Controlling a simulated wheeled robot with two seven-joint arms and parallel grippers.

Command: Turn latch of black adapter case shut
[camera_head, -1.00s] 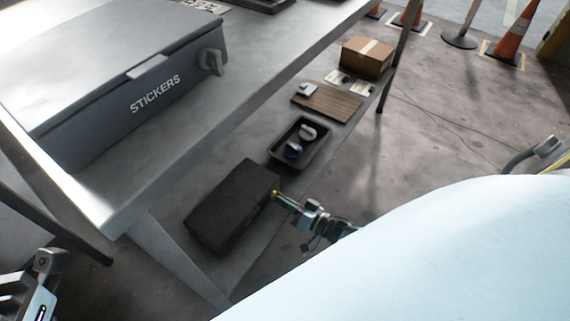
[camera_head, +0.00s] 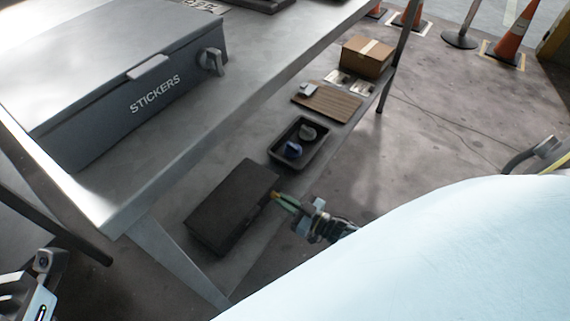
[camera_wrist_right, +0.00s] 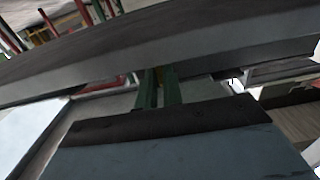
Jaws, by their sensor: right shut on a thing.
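The black adapter case (camera_head: 232,207) lies on the lower shelf with its lid down. My right gripper (camera_head: 277,196) reaches in from the right to the case's right side, near its upper right corner. Its green fingers are shut on a small latch there, which the fingers mostly hide. In the right wrist view the green fingers (camera_wrist_right: 160,88) stand close together with a small yellowish bit between them, beneath a wide dark edge. The latch's exact angle is too small to tell. My left gripper (camera_head: 32,288) shows partly at the lower left, away from the case; its fingers are unclear.
On the lower shelf are a black tray (camera_head: 277,153) with small items, a wooden board (camera_head: 327,101) and a cardboard box (camera_head: 366,58). The table (camera_head: 180,165) overhangs the shelf and carries a grey STICKERS case (camera_head: 120,118). A slanted table leg (camera_head: 175,260) stands near the black case.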

